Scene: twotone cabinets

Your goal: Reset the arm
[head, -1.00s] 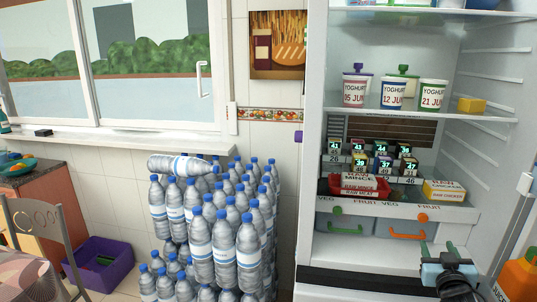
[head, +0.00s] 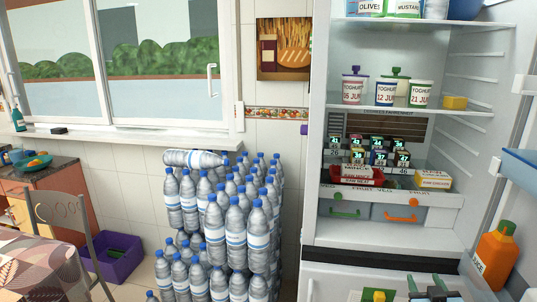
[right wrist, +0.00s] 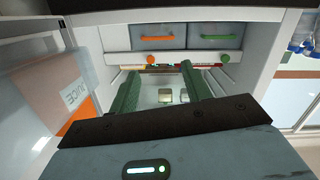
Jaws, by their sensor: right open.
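My right gripper (head: 425,284) shows at the bottom edge of the head view, in front of the lower part of the open fridge (head: 318,180). Its two green fingers stand apart with nothing between them in the right wrist view (right wrist: 160,88). Much of the right arm is cut off by the bottom of the head view. My left gripper is in neither view.
The fridge holds yoghurt pots (head: 385,93), a red meat tray (head: 357,174) and drawers (head: 345,208). An orange juice bottle (head: 496,255) stands at the right. Stacked water bottles (head: 236,235), a purple crate (head: 115,257) and a chair (head: 75,225) are left.

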